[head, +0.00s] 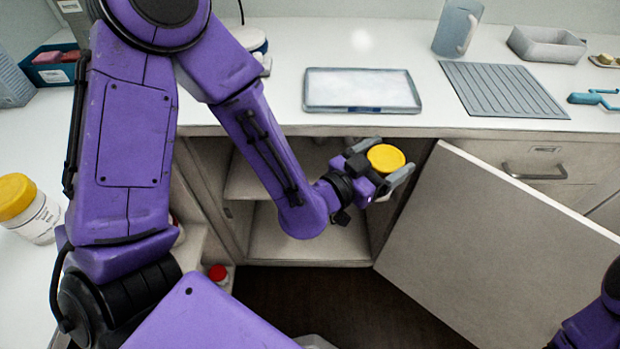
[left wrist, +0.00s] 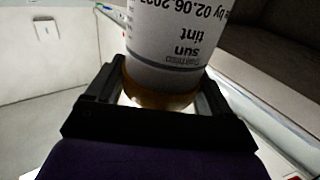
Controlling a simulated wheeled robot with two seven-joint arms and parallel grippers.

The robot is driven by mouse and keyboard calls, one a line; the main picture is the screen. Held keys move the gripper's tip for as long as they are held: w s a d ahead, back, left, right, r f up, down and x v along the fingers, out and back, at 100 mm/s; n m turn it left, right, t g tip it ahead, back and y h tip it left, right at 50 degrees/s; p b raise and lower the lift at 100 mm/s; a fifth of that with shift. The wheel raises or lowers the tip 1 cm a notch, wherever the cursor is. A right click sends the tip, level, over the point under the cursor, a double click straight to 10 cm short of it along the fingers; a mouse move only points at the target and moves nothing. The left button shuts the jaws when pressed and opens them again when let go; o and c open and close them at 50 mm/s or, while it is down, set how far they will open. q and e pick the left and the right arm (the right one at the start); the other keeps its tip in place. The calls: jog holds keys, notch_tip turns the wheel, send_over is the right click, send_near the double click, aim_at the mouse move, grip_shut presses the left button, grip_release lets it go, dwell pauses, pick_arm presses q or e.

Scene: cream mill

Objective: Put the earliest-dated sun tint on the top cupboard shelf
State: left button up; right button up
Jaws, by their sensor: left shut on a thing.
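My left gripper (head: 382,166) is shut on a jar with a yellow lid (head: 386,157), held in front of the cupboard opening just below the counter edge. In the left wrist view the held jar (left wrist: 175,45) shows upside down, its white label reading "sun tint" and "by 02.06.20", the last digits cut off. The cupboard stands open, with an upper shelf (head: 252,182) and a floor (head: 310,243) visible; both look bare where seen. My right gripper is out of view.
The open cupboard door (head: 490,240) swings out at the right. On the counter above are a white-topped tray (head: 362,90), a ribbed grey mat (head: 502,90), a jug (head: 457,28) and a grey bin (head: 546,44).

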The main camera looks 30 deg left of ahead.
pick_arm(q)
jog(key=w+a+f+n+y+b, duration=0.2)
jog(key=a+f+n+y+b, duration=0.75)
jog(key=a, duration=0.65)
jog(key=w+a+f+y+b, duration=0.1)
jog(key=w+a+f, duration=0.3)
jog(key=f, duration=0.3)
jog(key=w+a+f+m+y+b, duration=0.1)
jog(key=w+a+f+y, duration=0.1)
jog(key=w+a+f, duration=0.3)
notch_tip(320, 180, down, 3)
jog(key=shift+w+a+r+b, duration=0.2)
jog(key=shift+w+b, duration=0.2)
jog(key=shift+w, duration=0.5)
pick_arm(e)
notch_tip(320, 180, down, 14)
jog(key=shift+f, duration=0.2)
pick_arm(q)
jog(key=shift+f, duration=0.1)
